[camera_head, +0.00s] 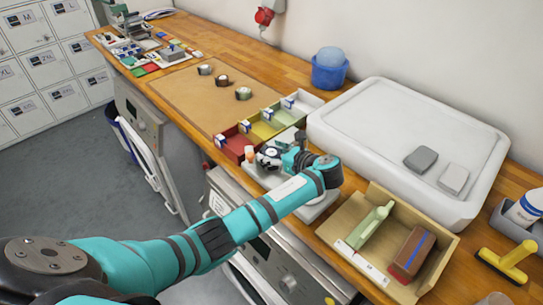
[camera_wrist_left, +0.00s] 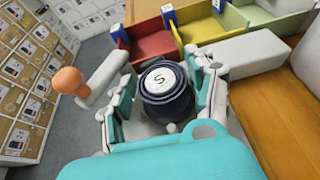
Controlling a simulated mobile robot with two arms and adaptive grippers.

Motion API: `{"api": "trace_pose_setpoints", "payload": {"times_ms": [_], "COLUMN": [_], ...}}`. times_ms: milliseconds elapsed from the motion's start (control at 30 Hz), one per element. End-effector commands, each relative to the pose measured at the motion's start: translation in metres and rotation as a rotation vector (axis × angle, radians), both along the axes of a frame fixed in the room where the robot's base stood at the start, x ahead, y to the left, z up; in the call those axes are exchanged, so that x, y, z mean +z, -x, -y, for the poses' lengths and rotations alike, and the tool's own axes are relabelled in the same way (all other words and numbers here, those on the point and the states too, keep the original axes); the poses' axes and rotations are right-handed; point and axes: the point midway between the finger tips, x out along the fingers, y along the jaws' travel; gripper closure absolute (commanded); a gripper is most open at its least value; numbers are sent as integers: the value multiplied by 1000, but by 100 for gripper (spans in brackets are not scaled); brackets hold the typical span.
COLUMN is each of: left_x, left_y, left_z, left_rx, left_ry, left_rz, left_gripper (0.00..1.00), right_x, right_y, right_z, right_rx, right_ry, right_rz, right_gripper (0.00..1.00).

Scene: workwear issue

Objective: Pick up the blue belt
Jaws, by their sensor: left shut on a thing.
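The blue belt (camera_wrist_left: 167,106) is a dark navy roll with a white round label marked "S" on top. It shows in the middle of the left wrist view. My left gripper (camera_wrist_left: 164,92) is shut on it, with one finger on each side of the roll. In the head view my left gripper (camera_head: 268,157) is over the light grey equipment at the front of the bench, next to the red bin. The belt is small and partly hidden by the gripper there. My right gripper is in neither view.
Red (camera_head: 232,143), yellow (camera_head: 262,130), green and white bins stand behind the gripper. An orange-topped white part (camera_wrist_left: 68,80) is close on its left. Three rolls (camera_head: 222,80) lie on the brown mat (camera_head: 190,95). An open cardboard box (camera_head: 452,247) stands at right.

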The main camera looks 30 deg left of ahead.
Motion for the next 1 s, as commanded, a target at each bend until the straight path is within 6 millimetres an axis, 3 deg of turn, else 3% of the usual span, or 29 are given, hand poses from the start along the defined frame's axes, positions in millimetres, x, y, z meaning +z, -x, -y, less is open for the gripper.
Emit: {"api": "trace_pose_setpoints", "payload": {"times_ms": [267, 700, 867, 1000], "left_x": [14, 92, 100, 95], "left_y": [-1, -1, 0, 6], "left_z": [0, 0, 0, 7], "left_rx": [1, 1, -1, -38], "left_ry": [0, -1, -1, -4], "left_rz": [5, 5, 1, -6], "left_gripper": [80, 80, 80, 80], "right_x": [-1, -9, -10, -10], "right_y": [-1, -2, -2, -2], "right_z": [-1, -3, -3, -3], "right_rx": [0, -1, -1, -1], "right_ry": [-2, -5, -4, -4], "right_rz": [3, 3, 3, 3], "right_gripper": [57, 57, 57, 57]}}
